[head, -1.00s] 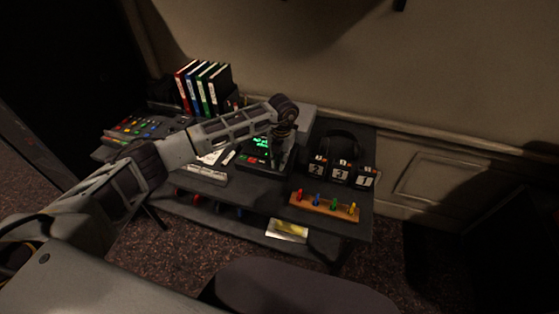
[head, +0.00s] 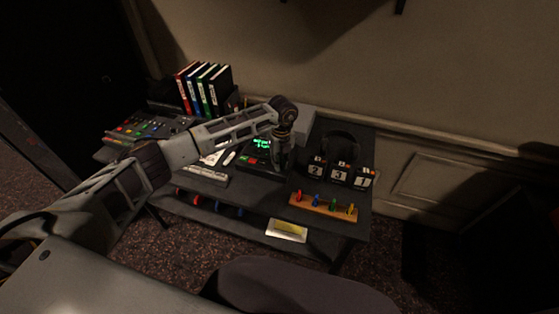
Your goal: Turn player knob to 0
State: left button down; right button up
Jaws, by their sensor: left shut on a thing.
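The player (head: 254,160), a dark box with a lit green screen (head: 263,145) and small coloured buttons, sits mid-desk. My left arm reaches in from the left, and its gripper (head: 278,166) points down at the player's right part. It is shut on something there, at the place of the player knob. The knob itself is hidden behind the fingers, so its setting cannot be read. The screen text is too small to read. My right gripper is not in view.
A dark desk (head: 338,220) holds a mixer (head: 145,128) with coloured buttons at left, upright binders (head: 205,88) behind, a keyboard (head: 203,175), number blocks (head: 340,175), headphones (head: 341,143) and a wooden strip with coloured pegs (head: 323,207). A chair (head: 290,287) stands in front.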

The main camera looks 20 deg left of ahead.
pick_arm(q)
jog(key=shift+n+p, duration=0.35)
jog(key=shift+n, duration=1.05)
jog(key=c, duration=1.4)
grip_release()
jog(key=shift+o, duration=0.2)
jog(key=shift+r, duration=0.1)
notch_tip(320, 180, up, 12)
jog(key=shift+w+d, duration=0.2)
jog(key=shift+w, duration=0.1)
jog(key=shift+d, duration=0.1)
